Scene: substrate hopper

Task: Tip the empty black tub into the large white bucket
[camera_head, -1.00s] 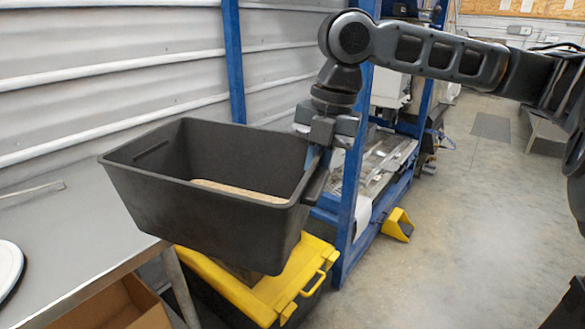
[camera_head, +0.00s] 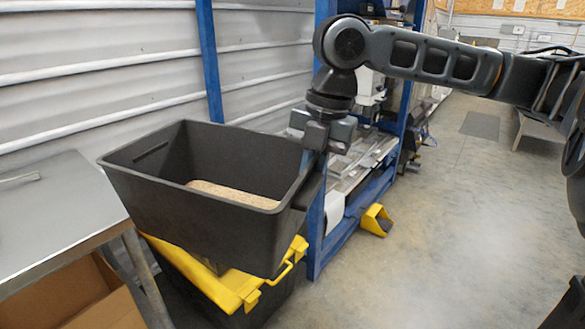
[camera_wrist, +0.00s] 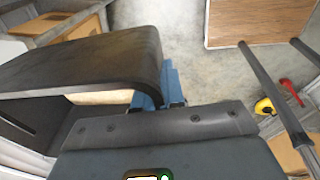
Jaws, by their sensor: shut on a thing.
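The black tub (camera_head: 190,225) is a deep rectangular bin held up in the head view, roughly level. A tan, grainy-looking patch (camera_head: 235,194) shows inside it, so it does not look empty; the patch also shows in the wrist view (camera_wrist: 100,97). My gripper (camera_head: 312,158) is shut on the tub's right-hand rim. In the wrist view its blue fingers (camera_wrist: 168,88) clasp the dark rim (camera_wrist: 95,58). I cannot make out the large white bucket in the head view.
A black bin with a yellow lid (camera_head: 225,290) is below the tub. A grey metal table (camera_head: 55,215) is at left, with a cardboard box (camera_head: 75,290) under it. A blue-framed rack (camera_head: 317,215) and yellow block (camera_head: 376,219) stand behind. Open floor (camera_head: 460,230) lies right.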

